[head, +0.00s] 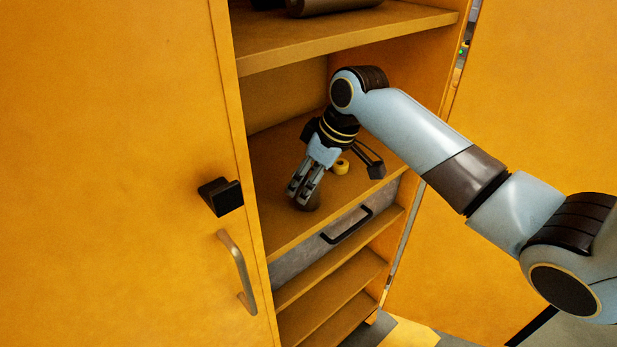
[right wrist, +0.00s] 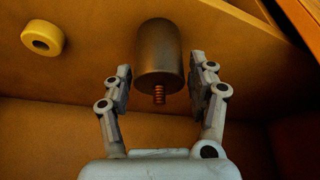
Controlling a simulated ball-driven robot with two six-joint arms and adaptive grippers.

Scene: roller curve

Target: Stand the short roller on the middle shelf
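The short roller (right wrist: 159,58) is a dark brown cylinder with a thin coppery threaded pin at its near end. In the right wrist view it lies between the two fingertips of my right gripper (right wrist: 161,85), with a narrow gap on each side. In the head view my right gripper (head: 304,191) points down over the middle shelf (head: 282,225), near its front edge. The roller (head: 309,203) shows only partly beneath the fingers, at the shelf surface. Whether it stands quite upright is hard to tell. My left gripper is not in view.
A yellow ring (head: 341,166) lies on the same shelf behind the gripper. A dark roller (head: 330,5) lies on the upper shelf (head: 345,42). A grey drawer with a black handle (head: 347,226) is below. Yellow doors flank the cabinet; the left one has a black knob (head: 221,197).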

